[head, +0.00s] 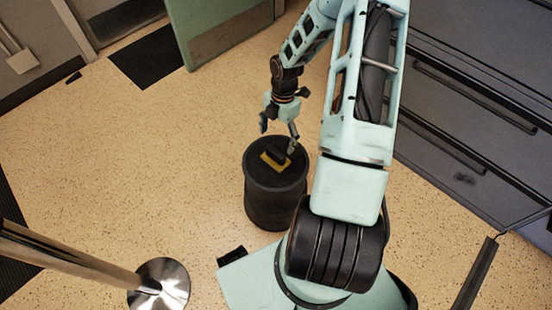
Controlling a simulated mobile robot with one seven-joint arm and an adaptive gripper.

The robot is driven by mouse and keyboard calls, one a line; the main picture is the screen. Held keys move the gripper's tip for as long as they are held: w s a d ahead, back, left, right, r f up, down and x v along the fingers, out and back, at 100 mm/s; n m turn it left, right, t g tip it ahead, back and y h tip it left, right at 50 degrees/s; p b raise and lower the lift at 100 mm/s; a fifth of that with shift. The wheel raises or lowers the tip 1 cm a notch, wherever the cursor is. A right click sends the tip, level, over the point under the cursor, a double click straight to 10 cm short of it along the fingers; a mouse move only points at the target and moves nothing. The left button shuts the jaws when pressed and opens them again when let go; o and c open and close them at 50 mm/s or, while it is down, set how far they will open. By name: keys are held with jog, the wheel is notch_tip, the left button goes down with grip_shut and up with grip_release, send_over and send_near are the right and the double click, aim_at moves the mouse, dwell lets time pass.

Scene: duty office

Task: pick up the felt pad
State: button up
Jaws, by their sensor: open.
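A small yellow pad with a dark upper part, which looks like the felt pad (274,160), lies on top of a round black stool or drum (274,205). My gripper (278,139) is open, its two fingers spread apart. It is above and slightly behind the pad in the head view. The right fingertip shows close to the pad's right end; I cannot tell whether it touches. Nothing shows between the fingers.
A metal post with a round base (160,285) stands at the lower left. Dark drawer cabinets (470,95) line the right side. A green door panel (222,30) and a dark mat (148,57) are at the back. The speckled floor left of the drum is clear.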

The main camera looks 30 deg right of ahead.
aim_at(276, 152)
jog(key=f+b, duration=0.1)
jog(key=f, duration=0.1)
jog(key=f+b, duration=0.1)
jog(key=f, duration=0.5)
jog(key=shift+s+a+b, duration=0.1)
jog(key=shift+a+b, duration=0.25)
jog(key=shift+b, duration=0.05)
jog(key=shift+r, duration=0.1)
jog(key=c, duration=1.3)
